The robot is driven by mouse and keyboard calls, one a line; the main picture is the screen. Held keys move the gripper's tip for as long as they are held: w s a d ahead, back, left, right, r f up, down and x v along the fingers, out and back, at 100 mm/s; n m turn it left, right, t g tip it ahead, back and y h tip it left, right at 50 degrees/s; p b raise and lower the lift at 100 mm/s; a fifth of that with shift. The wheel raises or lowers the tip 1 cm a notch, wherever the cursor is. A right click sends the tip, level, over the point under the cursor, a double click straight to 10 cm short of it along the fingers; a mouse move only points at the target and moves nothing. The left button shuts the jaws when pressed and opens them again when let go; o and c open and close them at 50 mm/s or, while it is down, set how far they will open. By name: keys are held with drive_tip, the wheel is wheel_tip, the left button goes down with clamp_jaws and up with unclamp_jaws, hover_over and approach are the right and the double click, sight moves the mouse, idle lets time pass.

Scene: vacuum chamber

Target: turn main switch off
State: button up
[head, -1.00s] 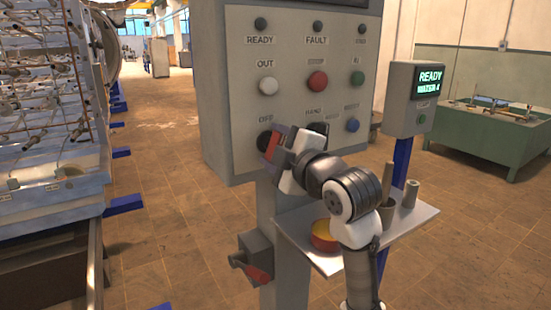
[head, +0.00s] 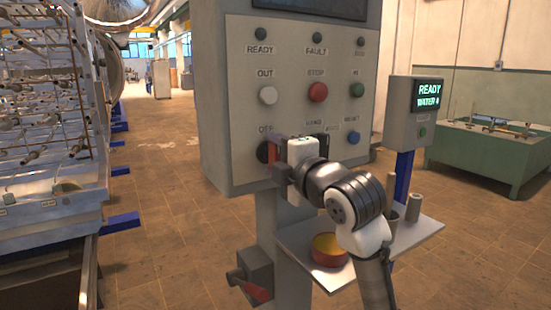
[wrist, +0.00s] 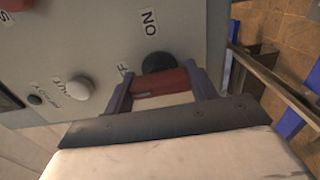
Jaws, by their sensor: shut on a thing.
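The main switch is a black round knob with a red handle (head: 271,158), low on the left of the grey control panel. In the wrist view the red handle (wrist: 160,82) lies between the two fingers, with the black knob (wrist: 157,64) just beyond it. My gripper (head: 279,150) is shut on this handle from the front. In the wrist view the gripper (wrist: 162,88) spans it from side to side. The OFF label (head: 266,128) shows above the knob in the head view. The ON label (wrist: 149,21) shows in the wrist view, with the OFF label partly hidden.
White, red and green buttons (head: 317,92) sit above the switch. A blue button (head: 353,138) is to its right. Below are a column box with a red lever (head: 254,287) and a shelf (head: 418,236) with a yellow-red round object (head: 329,249) and cups.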

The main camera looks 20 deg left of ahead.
drive_tip(key=o, duration=1)
drive_tip(key=b+v, duration=0.1)
drive_tip(key=v, duration=1.3)
drive_tip(key=shift+a, duration=0.1)
